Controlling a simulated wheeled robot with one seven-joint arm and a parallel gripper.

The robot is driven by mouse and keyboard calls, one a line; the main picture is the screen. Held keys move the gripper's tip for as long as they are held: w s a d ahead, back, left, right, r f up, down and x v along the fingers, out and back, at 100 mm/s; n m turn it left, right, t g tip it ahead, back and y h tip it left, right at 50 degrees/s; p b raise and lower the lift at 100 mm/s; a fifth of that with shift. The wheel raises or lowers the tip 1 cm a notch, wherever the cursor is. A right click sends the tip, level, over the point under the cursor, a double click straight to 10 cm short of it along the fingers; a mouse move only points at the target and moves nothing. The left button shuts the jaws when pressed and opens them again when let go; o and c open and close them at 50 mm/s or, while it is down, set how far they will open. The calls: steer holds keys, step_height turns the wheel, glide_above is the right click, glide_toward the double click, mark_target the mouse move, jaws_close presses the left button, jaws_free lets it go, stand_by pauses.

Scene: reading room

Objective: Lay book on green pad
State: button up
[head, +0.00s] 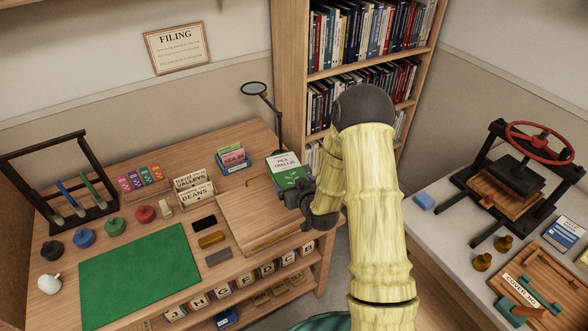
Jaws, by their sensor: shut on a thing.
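The book (284,166), with a white upper cover reading "PEA TRELLIS" and a green lower part, is near the right end of the wooden desk. My gripper (300,198) is shut on its lower right side. The book looks tilted up, with its cover facing me; I cannot tell whether it touches the desk. The fingertips are partly hidden by the wrist. The green pad (140,266) lies flat and bare on the left front of the desk, well left of the gripper.
A slanted wooden board (258,219) lies between book and pad. A white pot (49,284) stands left of the pad. A bench with a press (518,167) is right.

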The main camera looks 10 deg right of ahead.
steer(key=s+d+r+m+h+p, duration=0.1)
steer(key=s+r+p, duration=0.5)
steer(key=p, duration=0.6)
steer(key=shift+s+d+m+h, duration=0.15)
steer(key=shift+s+m+h, duration=0.35)
steer(key=shift+w, duration=0.1)
